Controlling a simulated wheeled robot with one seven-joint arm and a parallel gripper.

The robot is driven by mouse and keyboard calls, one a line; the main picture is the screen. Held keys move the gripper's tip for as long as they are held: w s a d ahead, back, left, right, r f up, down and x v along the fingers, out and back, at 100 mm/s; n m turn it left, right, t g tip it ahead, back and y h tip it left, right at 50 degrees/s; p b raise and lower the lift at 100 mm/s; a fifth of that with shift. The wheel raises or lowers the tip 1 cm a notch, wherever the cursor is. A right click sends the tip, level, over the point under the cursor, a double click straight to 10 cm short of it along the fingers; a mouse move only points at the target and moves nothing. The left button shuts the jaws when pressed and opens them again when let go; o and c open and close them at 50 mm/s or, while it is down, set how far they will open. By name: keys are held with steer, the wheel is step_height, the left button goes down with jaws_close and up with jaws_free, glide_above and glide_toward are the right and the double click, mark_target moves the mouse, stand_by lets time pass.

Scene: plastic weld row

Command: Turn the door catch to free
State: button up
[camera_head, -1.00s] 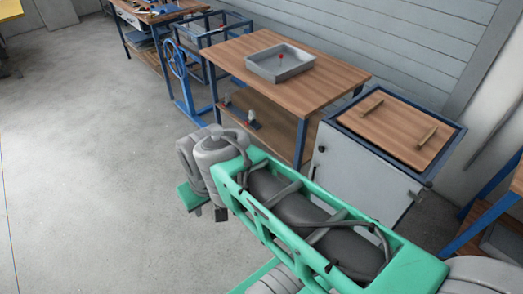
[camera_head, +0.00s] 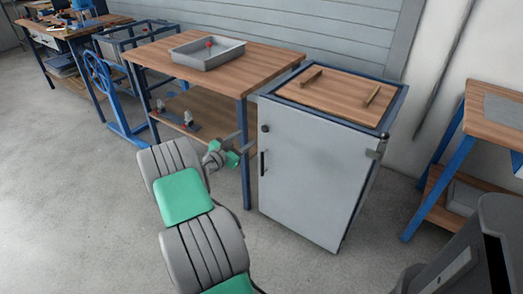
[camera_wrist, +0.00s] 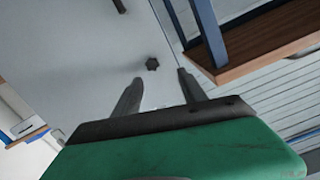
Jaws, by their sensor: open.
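The grey cabinet door (camera_head: 312,175) appears shut. A small dark knob, which looks like the door catch (camera_head: 265,128), sits near its upper left corner, above a dark upright handle (camera_head: 262,163). In the wrist view the catch (camera_wrist: 152,63) is a dark, many-sided knob on the pale door. My gripper (camera_wrist: 160,76) is open and empty. Its fingers point towards the catch, which shows between and just beyond their tips, apart from both. In the head view my gripper (camera_head: 240,142) is left of the catch. The turn of the catch cannot be read.
A wooden-topped table (camera_head: 225,60) with blue legs stands left of the cabinet, close to my gripper; a grey tray (camera_head: 207,55) is on it. The cabinet's wooden top (camera_head: 335,95) bears two wooden bars. Another bench (camera_head: 495,120) is at right. Floor before the door is clear.

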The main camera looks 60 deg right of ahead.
mark_target(264, 130)
steer(key=shift+h, duration=0.5)
steer(key=s+d, duration=0.1)
steer(key=d, duration=0.2)
steer(key=s+d, duration=0.1)
steer(key=d, duration=0.2)
steer(key=s+d+f, duration=0.1)
steer(key=d, duration=0.2)
steer(key=shift+f+b, duration=0.1)
steer(key=shift+b, duration=0.25)
steer(key=shift+c, duration=0.2)
jaws_close()
